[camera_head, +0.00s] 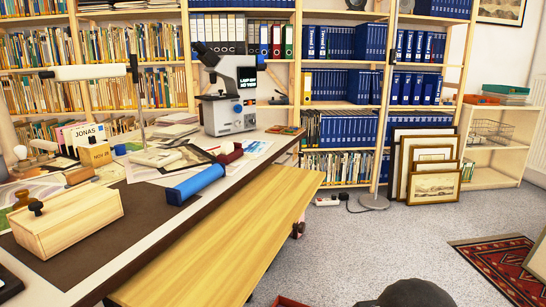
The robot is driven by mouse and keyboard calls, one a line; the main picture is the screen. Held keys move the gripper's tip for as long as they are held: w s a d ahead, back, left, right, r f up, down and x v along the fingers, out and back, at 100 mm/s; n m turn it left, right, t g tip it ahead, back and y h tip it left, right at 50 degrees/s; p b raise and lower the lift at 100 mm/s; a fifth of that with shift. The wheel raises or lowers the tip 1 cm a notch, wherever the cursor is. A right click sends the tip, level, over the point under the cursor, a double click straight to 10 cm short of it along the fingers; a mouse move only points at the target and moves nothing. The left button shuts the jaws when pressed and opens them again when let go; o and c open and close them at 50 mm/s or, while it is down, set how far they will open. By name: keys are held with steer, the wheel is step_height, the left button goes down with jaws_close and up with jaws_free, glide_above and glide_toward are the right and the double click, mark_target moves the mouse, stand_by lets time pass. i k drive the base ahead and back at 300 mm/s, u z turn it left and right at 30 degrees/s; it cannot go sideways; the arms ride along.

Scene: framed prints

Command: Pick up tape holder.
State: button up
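I cannot clearly make out a tape holder. A small dark red object (230,153) lies on the desk in front of the microscope and could be it, but it is too small to tell. A blue cylinder (195,185) lies near the desk's front edge, left of and nearer than the red object. My gripper's fingers are not in view.
The desk (178,222) also holds a wooden box (70,220), a microscope (230,95), a lamp (90,72), stamps and papers. A long wooden bench (225,245) runs along its front. Framed prints (433,187) lean by the shelves. Grey carpet (365,245) is open at right.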

mark_target(230, 151)
steer(key=z, duration=0.8)
steer(key=k, duration=1.1)
steer(key=z, duration=0.75)
steer(key=i, duration=1.45)
steer(key=u, duration=0.95)
steer(key=i, duration=0.95)
steer(key=u, duration=1.1)
